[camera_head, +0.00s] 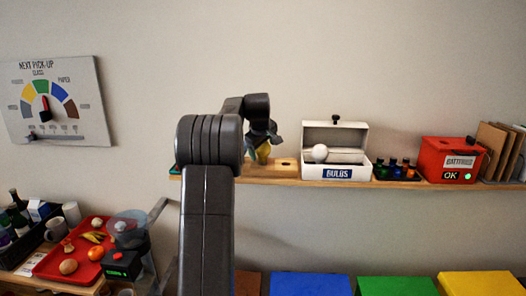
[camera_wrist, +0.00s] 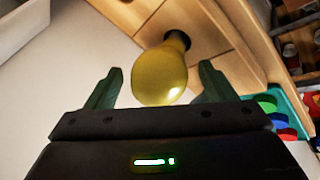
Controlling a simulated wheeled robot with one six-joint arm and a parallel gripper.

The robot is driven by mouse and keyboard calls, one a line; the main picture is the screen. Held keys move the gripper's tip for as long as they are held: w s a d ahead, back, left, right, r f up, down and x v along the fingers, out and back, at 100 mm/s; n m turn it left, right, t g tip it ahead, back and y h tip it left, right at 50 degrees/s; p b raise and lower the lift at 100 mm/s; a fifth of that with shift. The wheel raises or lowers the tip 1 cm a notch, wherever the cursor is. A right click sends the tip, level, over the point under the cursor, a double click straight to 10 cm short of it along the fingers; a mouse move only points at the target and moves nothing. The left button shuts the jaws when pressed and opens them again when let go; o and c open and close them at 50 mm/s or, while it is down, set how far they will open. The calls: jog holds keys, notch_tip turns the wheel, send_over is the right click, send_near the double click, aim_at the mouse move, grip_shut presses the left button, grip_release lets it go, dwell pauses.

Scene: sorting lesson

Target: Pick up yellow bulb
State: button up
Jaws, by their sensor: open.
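The yellow bulb (camera_wrist: 160,75) is between the two fingers of my gripper (camera_wrist: 155,90) in the wrist view. Its narrow end points at a round dark hole in a wooden block (camera_wrist: 205,30). The fingers are spread apart, with a gap visible at the bulb's left; contact at the right is hard to judge. In the head view, the yellow bulb (camera_head: 264,151) shows only partly behind my gripper (camera_head: 262,140), above the wooden shelf (camera_head: 275,181).
Small dark bottles (camera_head: 393,168) and a red batteries box (camera_head: 447,168) are farther right. Coloured bins (camera_head: 311,284) stand below.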

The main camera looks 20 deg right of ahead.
jog(key=c, duration=0.9)
jog(key=shift+o, duration=0.2)
